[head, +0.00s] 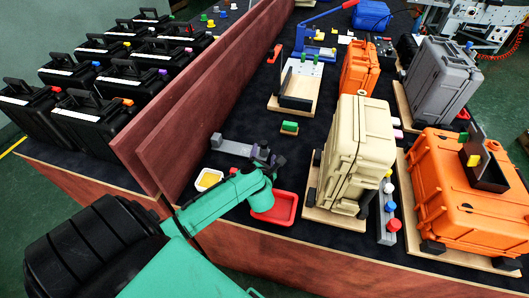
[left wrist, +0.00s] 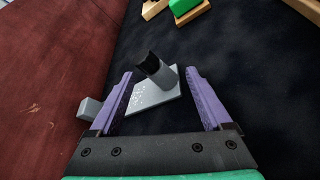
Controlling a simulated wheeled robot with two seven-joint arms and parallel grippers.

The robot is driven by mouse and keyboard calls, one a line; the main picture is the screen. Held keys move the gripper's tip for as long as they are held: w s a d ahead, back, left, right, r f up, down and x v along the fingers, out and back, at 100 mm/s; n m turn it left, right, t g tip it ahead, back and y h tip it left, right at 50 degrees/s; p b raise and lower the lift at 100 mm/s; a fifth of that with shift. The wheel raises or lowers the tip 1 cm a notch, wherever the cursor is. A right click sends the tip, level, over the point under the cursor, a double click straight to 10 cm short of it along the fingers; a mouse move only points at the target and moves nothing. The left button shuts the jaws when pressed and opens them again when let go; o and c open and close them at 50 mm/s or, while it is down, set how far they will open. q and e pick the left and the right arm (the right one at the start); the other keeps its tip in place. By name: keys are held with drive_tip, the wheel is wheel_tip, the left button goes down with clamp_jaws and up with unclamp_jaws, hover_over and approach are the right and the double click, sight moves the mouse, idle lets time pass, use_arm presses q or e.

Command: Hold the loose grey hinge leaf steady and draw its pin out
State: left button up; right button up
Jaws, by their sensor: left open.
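The grey hinge leaf (head: 237,148) lies on the dark conveyor surface beside the red-brown wall in the head view. In the left wrist view, its pale plate (left wrist: 152,101) lies between and beyond my finger pads. A grey cylindrical part with a black end (left wrist: 158,70) rises from it; I cannot tell whether this is the pin. My left gripper (head: 266,157) is at the leaf's right end; its purple fingers (left wrist: 159,76) are open on either side of the cylinder, with visible gaps. A small grey block (left wrist: 88,108) shows left of the left finger. My right gripper is in neither view.
A red tray (head: 287,209) lies just below my left gripper, and a white tray with yellow contents (head: 199,182) is to its left. A green block (head: 289,127) sits above right. A beige case (head: 350,150) stands to the right. The red-brown wall (head: 180,135) borders the left.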

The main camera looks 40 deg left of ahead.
use_arm(q)
drive_tip(key=shift+x, duration=0.85)
drive_tip(key=shift+d+r, duration=0.1)
clamp_jaws()
drive_tip(key=c, duration=0.6)
unclamp_jaws()
drive_tip(key=shift+c, duration=0.2)
clamp_jaws()
drive_tip(key=shift+s, duration=0.1)
